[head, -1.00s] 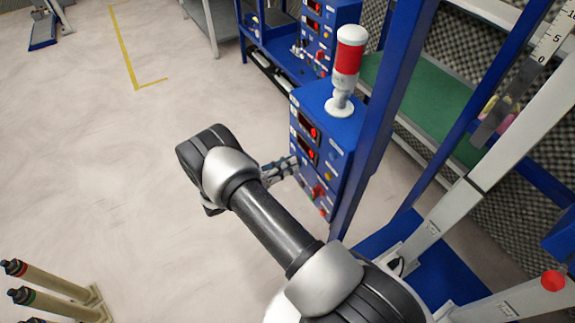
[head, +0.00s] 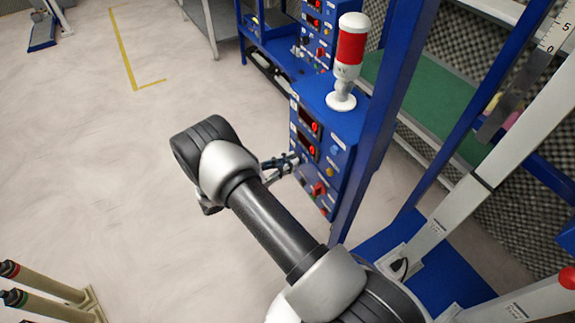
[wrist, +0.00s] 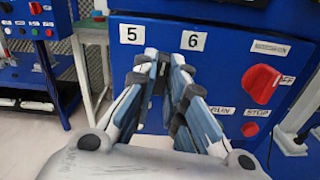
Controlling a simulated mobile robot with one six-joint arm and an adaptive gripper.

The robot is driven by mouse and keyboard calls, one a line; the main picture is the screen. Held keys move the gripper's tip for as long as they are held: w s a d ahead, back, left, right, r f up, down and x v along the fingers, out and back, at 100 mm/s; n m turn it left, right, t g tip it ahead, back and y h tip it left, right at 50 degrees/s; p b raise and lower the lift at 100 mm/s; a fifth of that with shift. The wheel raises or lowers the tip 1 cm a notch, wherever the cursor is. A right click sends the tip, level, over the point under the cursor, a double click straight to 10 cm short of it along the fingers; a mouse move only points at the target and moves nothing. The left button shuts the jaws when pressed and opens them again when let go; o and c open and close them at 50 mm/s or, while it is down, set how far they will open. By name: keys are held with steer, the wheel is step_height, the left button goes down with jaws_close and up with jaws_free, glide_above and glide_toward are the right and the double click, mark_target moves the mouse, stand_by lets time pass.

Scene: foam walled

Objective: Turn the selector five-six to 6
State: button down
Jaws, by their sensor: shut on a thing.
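A blue control box (head: 318,150) has a front panel with displays, knobs and buttons. In the wrist view, white labels "5" (wrist: 131,34) and "6" (wrist: 193,41) sit on this panel. My gripper (wrist: 164,62) reaches the panel just below and between the labels, its fingers shut on the selector. The selector five-six (wrist: 158,80) is mostly hidden; only a dark bit shows between the fingers, so I cannot tell which number it points to. In the head view my gripper (head: 290,162) meets the panel's left side.
A red rotary switch (wrist: 262,83) marked OFF is right of my fingers, with RUN and STOP labels and a red button (wrist: 250,129) below. A red-and-white signal lamp (head: 350,50) stands on the box. A blue post (head: 372,130) rises beside it.

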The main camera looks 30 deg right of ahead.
steer(key=shift+m+b, duration=0.85)
steer(key=shift+m, duration=1.45)
steer(key=c, duration=1.6)
jaws_free()
steer(key=shift+c, duration=0.2)
steer(key=a, duration=1.2)
steer(key=shift+s, duration=0.2)
